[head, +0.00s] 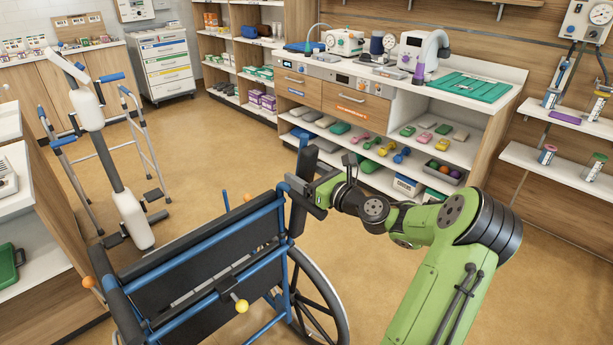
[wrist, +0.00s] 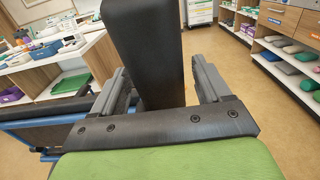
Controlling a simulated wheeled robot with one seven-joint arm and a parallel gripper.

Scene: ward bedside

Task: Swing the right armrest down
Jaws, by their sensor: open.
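The wheelchair (head: 205,283) stands at the front of the head view, with a blue frame, dark panels and a large right wheel (head: 325,305). Its right armrest (head: 307,161) is a dark pad that stands upright at the chair's right side. My gripper (head: 303,187) is at this raised armrest, reaching in from the right. In the wrist view, the armrest pad (wrist: 147,45) rises between the two grey fingers of my gripper (wrist: 160,82). The fingers are open, one on each side of the pad, with a visible gap at least on the right. The armrest's hinge is hidden.
A shelf unit (head: 400,105) with devices and small weights stands behind. A drawer cart (head: 163,62) is at the back. Open floor lies between the chair and the shelves.

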